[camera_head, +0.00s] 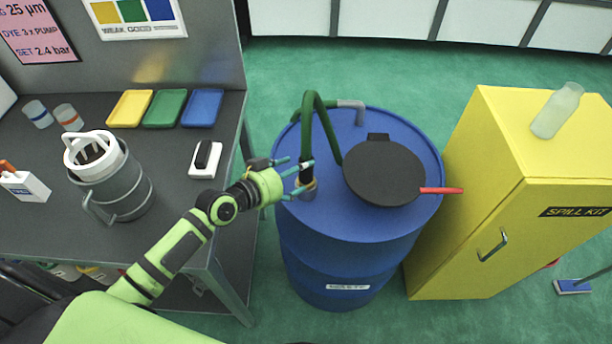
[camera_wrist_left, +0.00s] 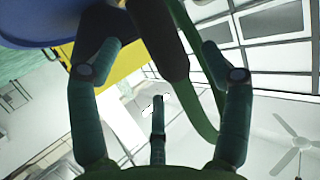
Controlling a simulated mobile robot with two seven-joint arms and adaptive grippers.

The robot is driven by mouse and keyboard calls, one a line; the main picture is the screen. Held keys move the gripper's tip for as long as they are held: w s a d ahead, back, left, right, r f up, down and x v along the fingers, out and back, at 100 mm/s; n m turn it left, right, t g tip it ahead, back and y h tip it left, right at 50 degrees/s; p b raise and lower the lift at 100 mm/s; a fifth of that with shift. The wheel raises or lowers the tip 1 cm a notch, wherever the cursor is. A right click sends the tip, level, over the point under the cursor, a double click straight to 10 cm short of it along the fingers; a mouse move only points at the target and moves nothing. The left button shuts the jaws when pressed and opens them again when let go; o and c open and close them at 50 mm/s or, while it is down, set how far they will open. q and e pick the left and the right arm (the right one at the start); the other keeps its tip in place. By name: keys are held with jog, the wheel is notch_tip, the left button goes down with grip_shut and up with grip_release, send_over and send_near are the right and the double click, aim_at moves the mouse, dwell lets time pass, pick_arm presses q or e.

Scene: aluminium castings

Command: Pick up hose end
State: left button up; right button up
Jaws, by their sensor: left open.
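The green hose (camera_head: 311,105) arches above the blue drum (camera_head: 340,238). Its end (camera_head: 307,174) points down at a fitting near the left side of the drum lid; whether it sits in the fitting is unclear. My left gripper (camera_head: 297,177) reaches in from the left, its fingers open around the hose end and partly covering it. In the left wrist view, the dark hose end (camera_wrist_left: 158,38) passes between the spread fingers (camera_wrist_left: 160,62), with the green hose curving behind the right finger. I see no clear contact. My right gripper is not in view.
A round black lid (camera_head: 384,172) with a red handle (camera_head: 440,190) lies on the drum. A yellow spill cabinet (camera_head: 470,240) stands close at right, with a bottle (camera_head: 556,110) on top. The grey bench (camera_head: 165,230) at left carries a pressure pot (camera_head: 118,190) and trays.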

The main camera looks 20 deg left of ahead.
aim_at(306, 175)
pick_arm(q)
jog(key=shift+p+x, duration=0.3)
jog(key=shift+x, duration=2.05)
jog(key=shift+s+f, duration=0.15)
jog(key=shift+s, duration=0.05)
grip_shut()
jog(key=shift+w, duration=0.1)
